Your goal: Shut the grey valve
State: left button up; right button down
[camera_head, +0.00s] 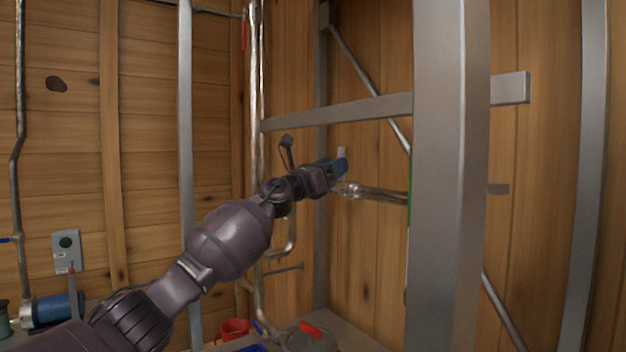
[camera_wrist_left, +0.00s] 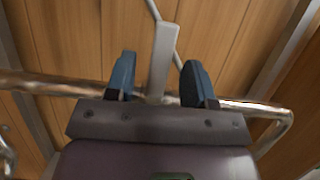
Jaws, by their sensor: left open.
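The grey valve shows as a flat grey lever (camera_wrist_left: 163,55) in the left wrist view. It stands across the metal pipe (camera_wrist_left: 50,86), roughly square to it. In the head view only the lever's tip (camera_head: 341,152) shows above the fingers, and its pipe (camera_head: 380,194) runs off to the right behind the post. My left gripper (camera_head: 338,166) is open at the pipe. Its two blue fingers (camera_wrist_left: 158,82) are on either side of the lever, with a visible gap on each side. The valve body is mostly hidden by the gripper.
A wide metal post (camera_head: 448,180) and a horizontal beam (camera_head: 340,110) stand close to my arm. A vertical pipe (camera_head: 257,110) has a red handle (camera_head: 243,32) beside it. A red bucket (camera_head: 235,326) and a red-handled item (camera_head: 312,341) are low down.

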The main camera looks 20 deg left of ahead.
pick_arm(q)
jog(key=b+v, duration=0.1)
jog(key=v, duration=0.8)
jog(key=shift+s, duration=0.2)
jog(key=shift+a+f, duration=0.1)
jog(key=shift+a, duration=0.05)
jog(key=s+f+n+y, duration=0.5)
jog(key=f+n, duration=0.5)
jog(key=f, duration=0.2)
jog(key=s+f+n+g+y, duration=0.1)
jog(key=s+f+n+y, duration=0.4)
jog(key=f+n, duration=0.55)
jog(key=s+f+n+y, duration=0.5)
jog(key=f+n, duration=0.3)
jog(key=f, duration=0.5)
jog(key=s+a+f+n+g+y, duration=0.1)
jog(key=s+f+n+g, duration=0.65)
jog(key=s+f, duration=0.55)
jog(key=s+d+f+n+g+h, duration=0.1)
jog(key=s+d+f+n+g, duration=0.15)
jog(key=s, duration=0.85)
jog(key=s+d+f+n+g+h, duration=0.15)
jog(key=s+n+g, duration=0.25)
jog(key=s, duration=0.7)
jog(key=w+a+f+m+t, duration=0.1)
jog(key=w+f+t, duration=0.6)
jog(key=f, duration=0.4)
jog(key=shift+w+t+h, duration=0.4)
jog(key=shift+w+h, duration=0.05)
jog(key=shift+w, duration=0.1)
